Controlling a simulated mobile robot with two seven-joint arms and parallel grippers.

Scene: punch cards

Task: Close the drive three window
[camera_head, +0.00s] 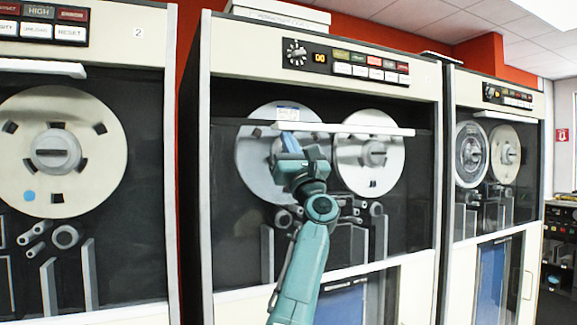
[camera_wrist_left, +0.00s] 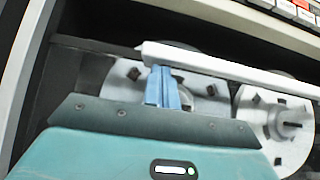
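The middle tape drive (camera_head: 205,110) stands between the drive labelled 2 and another drive at right, and its own number is not readable. Its dark window (camera_head: 418,185) has a top edge below the header panel, with a dark gap above it. A white handle bar (camera_head: 370,130) runs along that edge, and it also shows in the wrist view (camera_wrist_left: 225,63). My left gripper (camera_head: 288,140) is in front of the window. Its blue fingers (camera_wrist_left: 162,86) are together and point up at the bar's underside near its left end; contact is unclear. My right gripper is out of view.
Two tape reels (camera_head: 366,150) sit behind the middle window. The drive labelled 2 (camera_head: 110,50) is at left, with its handle (camera_head: 40,68) close under its panel. The right drive (camera_head: 455,90) also has its handle near the top. A button panel (camera_head: 345,62) is above the middle window.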

